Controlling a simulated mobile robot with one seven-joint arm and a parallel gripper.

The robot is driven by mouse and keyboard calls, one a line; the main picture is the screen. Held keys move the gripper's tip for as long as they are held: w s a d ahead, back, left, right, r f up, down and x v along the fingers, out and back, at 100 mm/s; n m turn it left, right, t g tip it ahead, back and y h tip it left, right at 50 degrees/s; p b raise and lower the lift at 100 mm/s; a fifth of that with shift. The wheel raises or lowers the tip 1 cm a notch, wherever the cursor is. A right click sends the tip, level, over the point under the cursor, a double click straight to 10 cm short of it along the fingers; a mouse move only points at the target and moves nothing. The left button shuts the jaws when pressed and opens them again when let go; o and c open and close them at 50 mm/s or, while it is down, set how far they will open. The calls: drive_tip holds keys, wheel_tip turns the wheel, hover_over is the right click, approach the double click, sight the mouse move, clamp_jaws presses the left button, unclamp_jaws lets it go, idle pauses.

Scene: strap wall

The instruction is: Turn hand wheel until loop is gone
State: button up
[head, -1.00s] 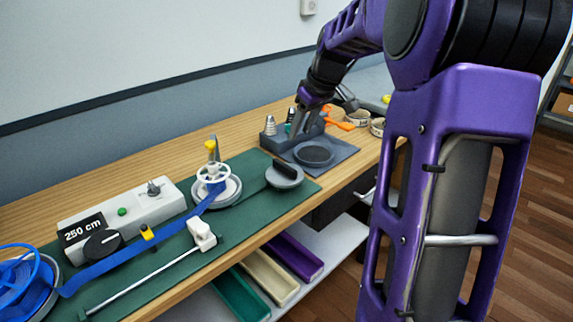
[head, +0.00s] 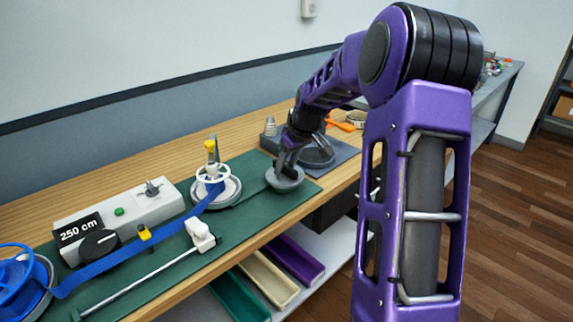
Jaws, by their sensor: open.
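The hand wheel, a grey disc (head: 286,181), sits at the right end of the green mat (head: 245,206). My gripper (head: 286,166) is open and low over the disc, pointing down. Its fingers and the wheel's dark grip overlap in the picture, so I cannot tell whether they touch. A blue strap (head: 120,256) runs from the blue reel (head: 22,280) at the lower left to the white spoked reel (head: 211,183). The strap bends at its left end, near the blue reel. I cannot tell whether that bend is a loop.
A white box with a black dial (head: 100,243) and a "250 cm" display (head: 79,231) stands behind the strap. A white slider (head: 200,236) sits on a rod in front. A grey holder and round pad (head: 318,152) are right of the wheel. Bins (head: 268,290) are below.

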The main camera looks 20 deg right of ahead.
clamp_jaws()
drive_tip(key=shift+m, duration=0.3)
drive_tip(key=m, duration=0.1)
drive_tip(key=m+h, duration=0.1)
drive_tip(key=shift+a+m, duration=0.2)
drive_tip(key=shift+m, duration=0.1)
drive_tip(key=shift+m+h, duration=1)
drive_tip(key=shift+m, duration=1.2)
unclamp_jaws()
